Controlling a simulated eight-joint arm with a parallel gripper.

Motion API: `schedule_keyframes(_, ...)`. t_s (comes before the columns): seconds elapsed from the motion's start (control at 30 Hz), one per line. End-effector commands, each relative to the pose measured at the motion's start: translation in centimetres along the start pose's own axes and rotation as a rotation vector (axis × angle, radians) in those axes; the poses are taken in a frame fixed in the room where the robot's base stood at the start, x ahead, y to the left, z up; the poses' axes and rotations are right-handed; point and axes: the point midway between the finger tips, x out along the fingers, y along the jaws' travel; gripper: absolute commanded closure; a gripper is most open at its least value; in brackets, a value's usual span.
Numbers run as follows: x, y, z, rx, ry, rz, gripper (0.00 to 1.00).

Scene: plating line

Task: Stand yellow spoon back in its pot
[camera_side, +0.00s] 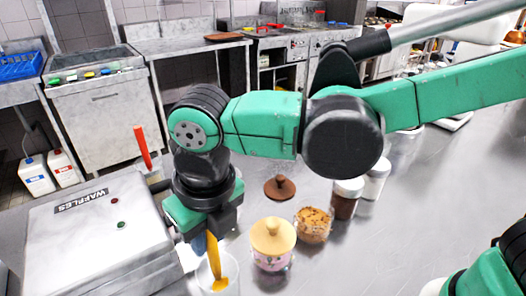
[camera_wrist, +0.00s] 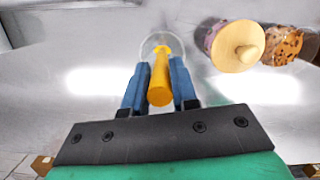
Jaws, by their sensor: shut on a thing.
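My gripper (camera_wrist: 157,85) has its blue fingers shut on the yellow spoon (camera_wrist: 159,78), seen from above in the wrist view. In the side view, my gripper (camera_side: 204,232) is at lower centre-left, and the yellow spoon (camera_side: 214,262) points down from it, slightly tilted. A clear pot (camera_side: 203,277) stands beneath, cut off by the bottom edge. Its round rim (camera_wrist: 146,46) surrounds the spoon's far end in the wrist view. The spoon's lower end appears within the pot; whether it touches the bottom cannot be told.
A waffle maker (camera_side: 95,228) stands left of the pot. A pink jar with cream lid (camera_side: 273,240) and a cookie jar (camera_side: 314,226) stand to the right. Behind are a brown lid (camera_side: 280,188), shaker jars (camera_side: 346,199) and a red-orange utensil (camera_side: 143,147). The counter's right side is mostly clear.

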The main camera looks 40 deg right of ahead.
Motion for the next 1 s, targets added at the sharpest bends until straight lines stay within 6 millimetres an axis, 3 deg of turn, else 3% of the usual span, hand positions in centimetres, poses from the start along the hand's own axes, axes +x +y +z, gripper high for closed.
schedule_keyframes(0.37, 0.4, 0.0, -0.1, 0.0, 0.0, 0.0, 1.0)
schedule_keyframes(0.4, 0.4, 0.0, -0.1, 0.0, 0.0, 0.0, 0.74)
schedule_keyframes(0.53, 0.4, 0.0, -0.1, 0.0, 0.0, 0.0, 0.4)
schedule_keyframes(0.83, 0.3, 0.0, -0.1, 0.0, 0.0, 0.0, 0.4)
schedule_keyframes(1.0, -1.2, 0.0, -0.1, 0.0, 0.0, 0.0, 0.4)
